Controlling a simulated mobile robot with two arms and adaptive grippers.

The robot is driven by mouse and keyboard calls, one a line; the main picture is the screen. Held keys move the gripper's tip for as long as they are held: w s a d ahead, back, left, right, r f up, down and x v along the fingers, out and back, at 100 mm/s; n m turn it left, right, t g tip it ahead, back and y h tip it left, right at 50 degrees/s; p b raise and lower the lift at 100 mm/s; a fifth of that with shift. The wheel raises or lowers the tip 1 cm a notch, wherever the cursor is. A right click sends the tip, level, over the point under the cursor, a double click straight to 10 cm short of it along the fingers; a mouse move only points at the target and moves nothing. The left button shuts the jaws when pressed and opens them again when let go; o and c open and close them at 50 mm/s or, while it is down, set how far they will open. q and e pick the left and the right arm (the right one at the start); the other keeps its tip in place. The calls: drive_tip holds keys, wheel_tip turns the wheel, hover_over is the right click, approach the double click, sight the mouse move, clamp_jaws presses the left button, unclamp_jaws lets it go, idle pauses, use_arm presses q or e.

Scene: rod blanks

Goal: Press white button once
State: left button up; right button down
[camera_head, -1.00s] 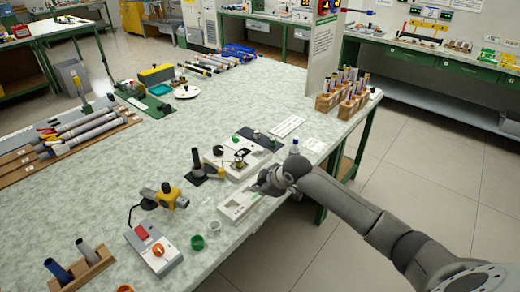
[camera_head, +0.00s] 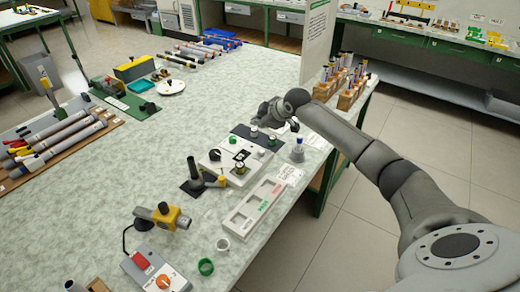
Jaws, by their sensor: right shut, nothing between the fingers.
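My right gripper (camera_head: 268,112) is shut and empty, above the far side of a dark plate (camera_head: 243,130). The plate carries small round knobs or buttons: a pale-topped one (camera_head: 253,132) and a green one (camera_head: 272,141). I cannot tell for sure which part is the white button; the pale-topped one is the likeliest I see, just below the gripper in the picture. I cannot tell whether the gripper touches anything. A white box (camera_head: 213,166) with a black knob and a brass part stands in front of the plate. My left gripper is not in view.
A white tray (camera_head: 238,219) with green and red marks lies nearer me. A grey bottle (camera_head: 298,150) stands near the right edge. Wooden racks of tubes (camera_head: 348,98) stand behind on the right. A grey control box (camera_head: 142,275) is at the front.

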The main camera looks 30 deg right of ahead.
drive_tip(key=b, duration=0.7)
hover_over(260, 152)
wheel_tip(260, 152, down, 6)
drive_tip(key=shift+a+f, duration=0.1)
drive_tip(key=shift+f, duration=0.5)
drive_tip(key=shift+f+b, duration=0.4)
drive_tip(key=shift+f, duration=0.55)
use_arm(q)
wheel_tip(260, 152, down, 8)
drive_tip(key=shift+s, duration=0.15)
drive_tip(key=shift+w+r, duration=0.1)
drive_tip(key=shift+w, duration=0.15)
use_arm(e)
drive_tip(key=shift+f, duration=0.1)
